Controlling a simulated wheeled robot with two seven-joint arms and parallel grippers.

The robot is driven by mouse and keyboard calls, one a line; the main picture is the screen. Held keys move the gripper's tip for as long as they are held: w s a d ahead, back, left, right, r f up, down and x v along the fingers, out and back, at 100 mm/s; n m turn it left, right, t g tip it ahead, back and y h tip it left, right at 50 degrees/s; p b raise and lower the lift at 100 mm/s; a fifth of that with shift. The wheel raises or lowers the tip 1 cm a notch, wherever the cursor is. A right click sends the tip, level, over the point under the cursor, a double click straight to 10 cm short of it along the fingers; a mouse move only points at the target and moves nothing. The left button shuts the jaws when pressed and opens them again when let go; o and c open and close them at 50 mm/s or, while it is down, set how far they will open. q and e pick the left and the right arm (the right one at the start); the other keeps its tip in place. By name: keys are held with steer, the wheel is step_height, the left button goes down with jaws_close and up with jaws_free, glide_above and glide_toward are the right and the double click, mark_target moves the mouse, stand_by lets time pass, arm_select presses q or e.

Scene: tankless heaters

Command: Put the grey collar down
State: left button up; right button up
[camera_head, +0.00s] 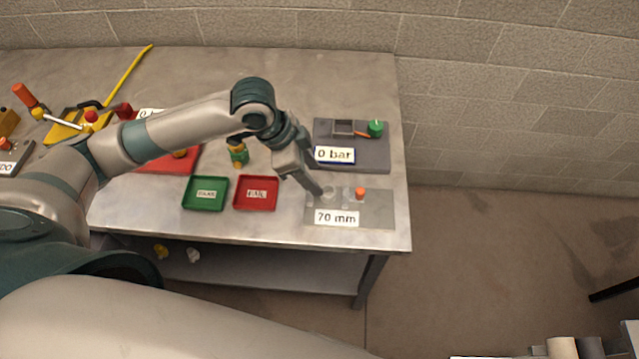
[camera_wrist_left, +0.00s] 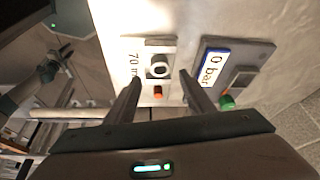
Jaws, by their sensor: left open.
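The grey collar (camera_wrist_left: 158,68) is a pale ring with a dark centre on the grey plate marked 70 mm (camera_head: 375,207). In the head view the collar (camera_head: 329,193) is partly hidden by my left gripper (camera_head: 318,191). In the left wrist view my left gripper (camera_wrist_left: 159,76) is open, its two fingers apart on either side of the collar's line. I cannot tell whether a finger touches it. A dark gripper-like end, seemingly my right gripper (camera_wrist_left: 48,68), shows small at the left of the wrist view; its jaws are unclear.
An orange knob (camera_head: 360,193) stands on the plate right of the collar. Behind is a dark panel marked 0 bar (camera_head: 375,155) with a green knob (camera_head: 376,128). Green (camera_head: 205,207) and red (camera_head: 255,207) trays lie left. The table's right edge is close by.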

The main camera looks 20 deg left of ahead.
arm_select(q)
steer(key=shift+b+v, duration=0.35)
steer(key=shift+v, duration=1.8)
steer(key=shift+c, duration=0.4)
